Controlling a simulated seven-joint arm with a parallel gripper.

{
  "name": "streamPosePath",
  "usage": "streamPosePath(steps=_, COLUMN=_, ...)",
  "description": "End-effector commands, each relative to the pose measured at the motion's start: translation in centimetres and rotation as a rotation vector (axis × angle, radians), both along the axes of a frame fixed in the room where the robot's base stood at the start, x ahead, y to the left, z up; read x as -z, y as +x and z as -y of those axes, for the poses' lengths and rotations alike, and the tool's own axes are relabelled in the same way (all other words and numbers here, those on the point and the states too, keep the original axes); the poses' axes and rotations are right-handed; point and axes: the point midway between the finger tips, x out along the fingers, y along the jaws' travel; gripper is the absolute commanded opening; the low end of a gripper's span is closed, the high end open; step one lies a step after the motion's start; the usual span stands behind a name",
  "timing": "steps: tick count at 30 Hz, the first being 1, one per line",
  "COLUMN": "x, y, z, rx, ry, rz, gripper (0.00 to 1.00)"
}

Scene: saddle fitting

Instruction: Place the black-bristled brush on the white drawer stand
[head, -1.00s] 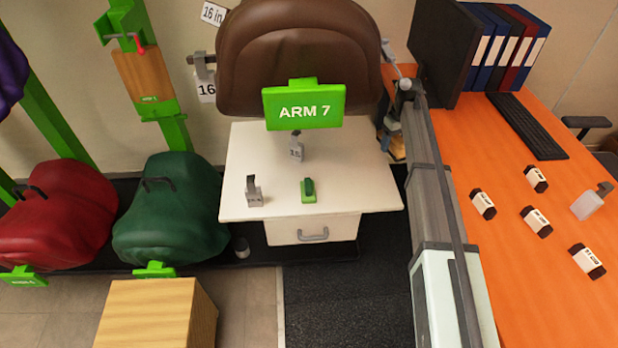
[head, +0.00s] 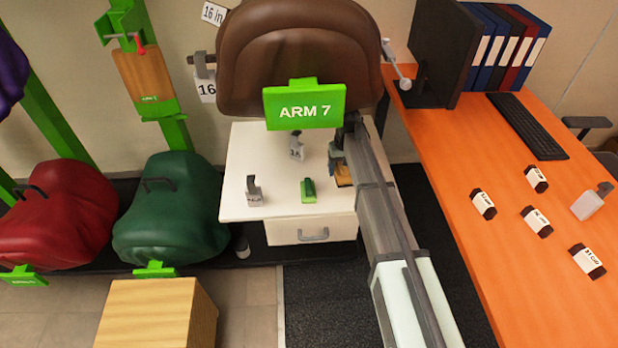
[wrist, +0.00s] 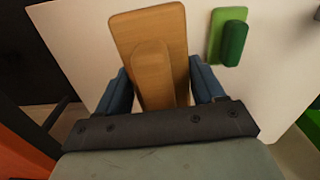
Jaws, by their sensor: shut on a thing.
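My gripper (wrist: 160,84) is shut on a brush with a light wooden back and handle (wrist: 146,28), held between its blue fingers in the wrist view. The bristles face away from the wrist camera and are hidden. In the head view the brush (head: 343,176) shows as a small tan patch below my gripper (head: 336,158), at the right part of the white drawer stand (head: 245,150). The stand's white top (wrist: 75,35) lies behind the brush in the wrist view. I cannot tell whether the brush touches it.
A green block-like brush (head: 308,190) lies on the stand, left of the held brush. Two small grey metal pieces (head: 254,192) (head: 296,148) stand there too. A green "ARM 7" sign (head: 305,107) and a brown saddle (head: 300,55) overhang the stand's back.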

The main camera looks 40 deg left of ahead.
Motion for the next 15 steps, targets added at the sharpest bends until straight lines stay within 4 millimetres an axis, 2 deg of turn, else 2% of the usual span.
streamPosePath(steps=8, x=0.7, y=0.1, z=-0.1, rx=0.085, ry=-0.001, rz=-0.001, gripper=0.33)
streamPosePath(steps=15, x=4.3, y=0.2, z=-0.1, rx=0.085, ry=-0.002, rz=-0.001, gripper=0.33)
